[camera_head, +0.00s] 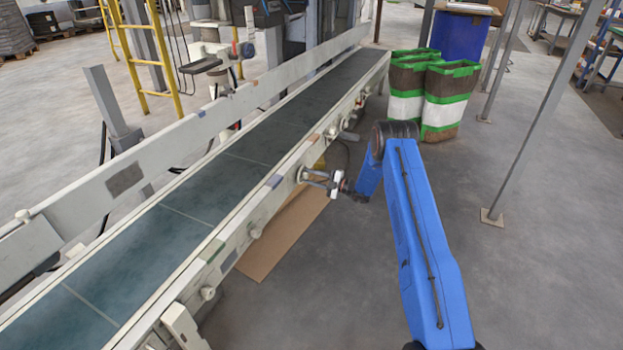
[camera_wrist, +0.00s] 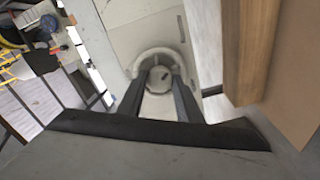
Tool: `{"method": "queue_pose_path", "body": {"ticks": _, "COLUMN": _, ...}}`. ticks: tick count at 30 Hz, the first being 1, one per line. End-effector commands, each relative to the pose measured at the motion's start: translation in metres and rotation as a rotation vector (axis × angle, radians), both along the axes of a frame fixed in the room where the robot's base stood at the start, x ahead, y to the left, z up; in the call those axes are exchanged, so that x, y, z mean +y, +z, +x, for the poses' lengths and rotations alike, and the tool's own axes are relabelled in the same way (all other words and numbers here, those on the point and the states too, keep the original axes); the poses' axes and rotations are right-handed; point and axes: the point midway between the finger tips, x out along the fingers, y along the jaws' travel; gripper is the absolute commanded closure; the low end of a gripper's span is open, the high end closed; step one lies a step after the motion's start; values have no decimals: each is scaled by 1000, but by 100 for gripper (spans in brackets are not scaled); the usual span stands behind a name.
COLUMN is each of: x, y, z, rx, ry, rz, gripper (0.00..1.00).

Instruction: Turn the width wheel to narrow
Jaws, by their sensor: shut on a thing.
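The width wheel (camera_head: 314,176) is a small pale handwheel on the near side rail of the conveyor. In the wrist view the wheel (camera_wrist: 158,54) shows as a pale rounded rim with a round hub in its middle. My gripper (camera_head: 339,184) reaches the wheel from the right. In the wrist view the two dark fingers of my gripper (camera_wrist: 158,78) lie on either side of the hub and are shut on the wheel. The fingers hide parts of the rim. I cannot read any width mark or pointer.
The conveyor (camera_head: 205,202) with its green belt runs diagonally past the wheel. Several small knobs line its near rail. A flat cardboard sheet (camera_head: 285,230) lies on the floor below. Brown, white and green sacks (camera_head: 446,100) stand behind my arm. A grey post (camera_head: 530,130) rises at the right.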

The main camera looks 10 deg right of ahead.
Motion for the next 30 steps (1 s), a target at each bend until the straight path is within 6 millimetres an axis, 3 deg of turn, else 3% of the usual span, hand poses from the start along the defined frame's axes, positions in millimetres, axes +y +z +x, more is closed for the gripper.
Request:
{"method": "queue_pose_path", "body": {"ticks": 22, "x": 0, "y": -2, "z": -1, "rx": 77, "ry": 0, "rz": 53, "gripper": 90}}
{"method": "queue_pose_path", "body": {"ticks": 23, "x": 0, "y": -2, "z": -1, "rx": 77, "ry": 0, "rz": 53, "gripper": 66}}
{"method": "queue_pose_path", "body": {"ticks": 25, "x": 0, "y": -2, "z": -1, "rx": 77, "ry": 0, "rz": 53, "gripper": 49}}
{"method": "queue_pose_path", "body": {"ticks": 30, "x": 0, "y": -1, "z": -1, "rx": 75, "ry": 0, "rz": 53, "gripper": 49}}
